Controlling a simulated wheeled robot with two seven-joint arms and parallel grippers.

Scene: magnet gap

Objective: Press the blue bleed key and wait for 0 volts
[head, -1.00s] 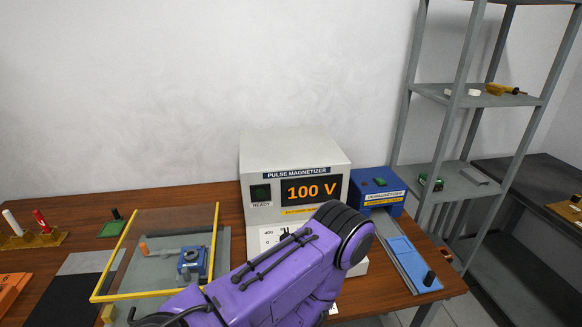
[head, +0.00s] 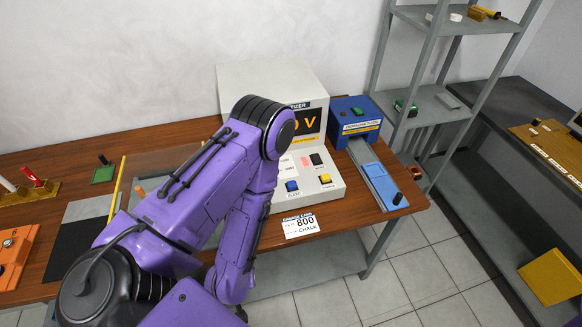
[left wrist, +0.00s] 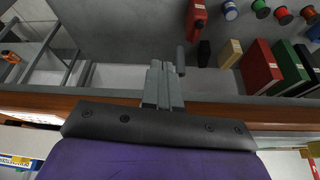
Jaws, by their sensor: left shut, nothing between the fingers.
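The blue bleed key (head: 292,185) sits on the sloped front panel of the pulse magnetizer (head: 270,82), left of a yellow key (head: 325,179). Nothing covers the blue key in the head view. My left arm hides part of the orange display (head: 311,123); only "0 V" shows, so the full reading cannot be told. My left forearm hangs down left of the panel, in front of the table edge. My left gripper (left wrist: 160,68) is shut and empty in the left wrist view, apart from the keys. My right gripper is out of view.
A blue demagnetizer (head: 354,119) with a slide track stands right of the magnetizer. Binders (left wrist: 259,67) and spools show beyond the table edge in the left wrist view.

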